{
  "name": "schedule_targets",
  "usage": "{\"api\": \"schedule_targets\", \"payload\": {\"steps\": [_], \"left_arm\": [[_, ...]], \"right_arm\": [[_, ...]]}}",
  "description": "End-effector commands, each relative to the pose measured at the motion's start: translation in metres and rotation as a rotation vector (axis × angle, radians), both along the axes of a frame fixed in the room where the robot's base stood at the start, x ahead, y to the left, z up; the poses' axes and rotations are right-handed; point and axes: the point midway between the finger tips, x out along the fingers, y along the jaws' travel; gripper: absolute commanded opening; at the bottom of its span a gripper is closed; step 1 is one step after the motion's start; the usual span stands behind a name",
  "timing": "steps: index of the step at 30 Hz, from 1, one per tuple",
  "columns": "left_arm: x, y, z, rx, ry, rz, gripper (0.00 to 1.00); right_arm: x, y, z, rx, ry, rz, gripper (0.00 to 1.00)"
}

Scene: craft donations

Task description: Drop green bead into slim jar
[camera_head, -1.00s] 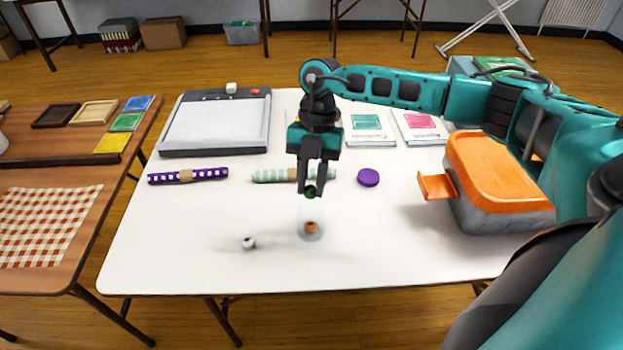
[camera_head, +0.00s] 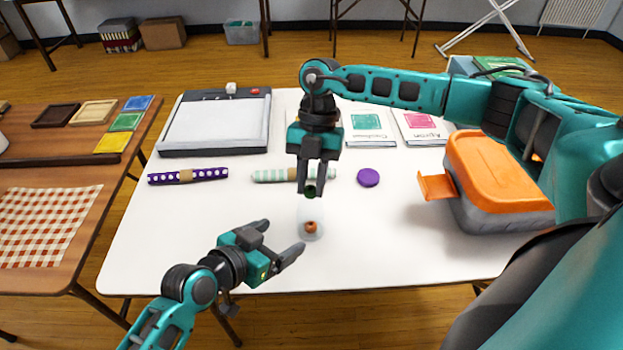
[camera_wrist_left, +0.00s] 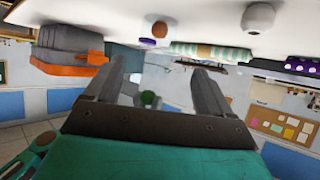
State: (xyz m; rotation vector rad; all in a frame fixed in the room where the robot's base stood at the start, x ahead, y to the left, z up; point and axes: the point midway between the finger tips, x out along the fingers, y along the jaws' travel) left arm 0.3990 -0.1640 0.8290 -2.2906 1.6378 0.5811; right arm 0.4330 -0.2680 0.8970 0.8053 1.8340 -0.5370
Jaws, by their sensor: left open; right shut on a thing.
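The slim jar (camera_head: 322,222) is clear and stands on the white table, with an orange-brown bead (camera_head: 311,227) inside near its bottom. The green bead (camera_head: 310,191) is held between the fingertips of my right gripper (camera_head: 311,193), which points down above the jar. The bead appears just above the jar mouth; the exact gap is unclear. My left gripper (camera_head: 283,236) is open and empty, low at the jar's left, its fingers pointing toward the jar. In the left wrist view the orange-brown bead (camera_wrist_left: 160,29) shows beyond the open fingers; the jar's outline is hard to make out.
A purple disc (camera_head: 368,177) and two patterned rolls (camera_head: 215,174) (camera_head: 268,176) lie behind the jar. An orange-lidded box (camera_head: 500,170) stands at right. The table's front right is clear.

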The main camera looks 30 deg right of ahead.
Motion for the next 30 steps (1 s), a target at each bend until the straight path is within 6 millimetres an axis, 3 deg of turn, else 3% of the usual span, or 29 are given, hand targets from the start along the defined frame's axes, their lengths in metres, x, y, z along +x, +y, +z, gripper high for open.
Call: {"api": "schedule_targets", "payload": {"steps": [8,22,30], "left_arm": [[0.003,-0.015,-0.005,0.02,-0.01,-0.037,0.83],[0.018,-0.065,-0.033,0.018,-0.011,-0.035,0.83],[0.024,-0.083,-0.044,0.019,-0.01,-0.035,0.83]], "right_arm": [[0.0,0.0,0.0,0.0,0.0,0.0,0.0],[0.0,0.0,0.0,0.0,0.0,0.0,0.0],[0.0,0.0,0.0,0.0,0.0,0.0,0.0]]}}
